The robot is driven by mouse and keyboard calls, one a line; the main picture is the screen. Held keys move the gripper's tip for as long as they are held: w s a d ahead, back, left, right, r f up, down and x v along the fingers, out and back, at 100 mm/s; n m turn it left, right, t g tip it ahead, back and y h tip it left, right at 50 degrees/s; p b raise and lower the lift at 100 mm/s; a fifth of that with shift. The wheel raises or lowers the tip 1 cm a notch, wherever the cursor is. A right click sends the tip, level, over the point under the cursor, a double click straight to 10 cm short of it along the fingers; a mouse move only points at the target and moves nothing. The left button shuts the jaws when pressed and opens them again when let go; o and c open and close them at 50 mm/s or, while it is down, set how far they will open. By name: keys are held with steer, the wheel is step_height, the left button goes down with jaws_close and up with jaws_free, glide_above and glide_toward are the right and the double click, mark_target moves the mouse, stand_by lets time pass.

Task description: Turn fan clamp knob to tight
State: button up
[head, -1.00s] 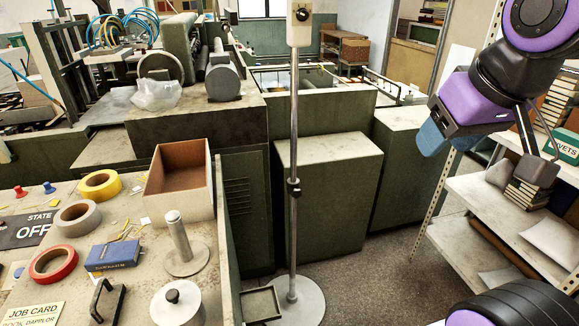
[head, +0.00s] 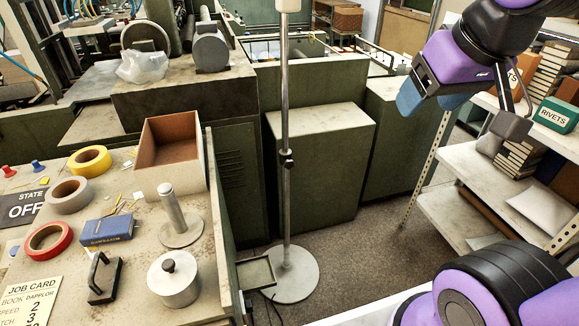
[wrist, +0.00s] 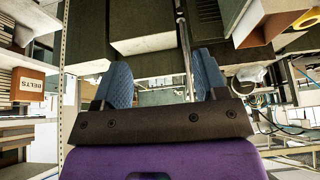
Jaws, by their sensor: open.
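A thin grey pole (head: 285,110) stands upright on a round base (head: 289,275). A small dark clamp with a knob (head: 287,158) sits partway up it; its setting is too small to read. My gripper (head: 424,99) is open and empty, in the air to the right of the pole and above the clamp's height in the head view, well apart from it. In the wrist view my gripper (wrist: 163,82) shows its two blue fingers spread, with the pole (wrist: 186,55) showing beyond and between them, nearer the right finger. The pole's top is cut off in the head view.
A bench at left holds tape rolls (head: 89,160), an open box (head: 170,150), a metal post (head: 172,215) and a lidded pot (head: 173,278). Green cabinets (head: 320,165) stand behind the pole. A shelf rack (head: 465,185) stands at right. Floor is clear between pole and rack.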

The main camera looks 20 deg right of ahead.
steer(key=w+a+f+m+t, duration=0.1)
steer(key=w+f, duration=0.1)
steer(key=w, duration=0.8)
steer(key=w+a+f+t, duration=0.1)
steer(key=w+f+t, duration=0.1)
steer(key=w, duration=0.8)
steer(key=m+t, duration=0.2)
steer(key=t, duration=0.4)
glide_above(290, 165)
steer(key=s, duration=0.6)
step_height(290, 165, down, 28)
steer(key=r, duration=0.1)
steer(key=s+f+t, duration=0.3)
steer(key=s+f, duration=0.1)
steer(key=f, duration=1.1)
steer(key=w, duration=1)
steer(key=shift+w, duration=0.25)
steer(key=shift+c, duration=0.2)
steer(key=c, duration=0.9)
